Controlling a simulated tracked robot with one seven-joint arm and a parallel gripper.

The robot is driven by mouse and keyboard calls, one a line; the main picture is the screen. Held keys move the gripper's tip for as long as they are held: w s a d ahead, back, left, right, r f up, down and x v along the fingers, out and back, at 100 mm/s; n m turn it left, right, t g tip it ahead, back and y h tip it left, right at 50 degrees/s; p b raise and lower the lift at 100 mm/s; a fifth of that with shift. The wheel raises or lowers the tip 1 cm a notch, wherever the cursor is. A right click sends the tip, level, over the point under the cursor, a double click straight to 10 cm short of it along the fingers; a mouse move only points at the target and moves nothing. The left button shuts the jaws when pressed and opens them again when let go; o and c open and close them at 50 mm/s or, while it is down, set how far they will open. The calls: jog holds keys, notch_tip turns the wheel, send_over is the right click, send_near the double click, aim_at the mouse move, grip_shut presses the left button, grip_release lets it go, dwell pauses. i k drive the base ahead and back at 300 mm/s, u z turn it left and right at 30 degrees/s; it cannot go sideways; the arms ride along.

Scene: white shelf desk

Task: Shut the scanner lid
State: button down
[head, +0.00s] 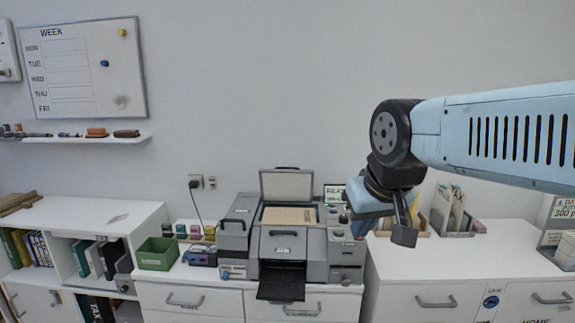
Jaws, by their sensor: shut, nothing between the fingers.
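The grey scanner (284,241) stands on the middle white cabinet. Its lid (287,185) is raised and stands nearly upright at the back. A tan surface with print (290,216) shows in the opening below the lid. A black tray (281,282) sticks out at the scanner's front. My gripper (404,235) is shut and empty, pointing down, to the right of the scanner and apart from the lid in the picture. My blue arm comes in from the right.
A green bin (157,253) and small colored items stand left of the scanner. File holders (452,221) stand on the right cabinet, partly behind my gripper. That cabinet's top (490,248) has a clear front area. A whiteboard (82,68) hangs on the wall.

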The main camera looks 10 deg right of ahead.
aim_at(280, 184)
jog(key=u, duration=0.4)
jog(key=i, duration=1.2)
jog(key=z, duration=0.55)
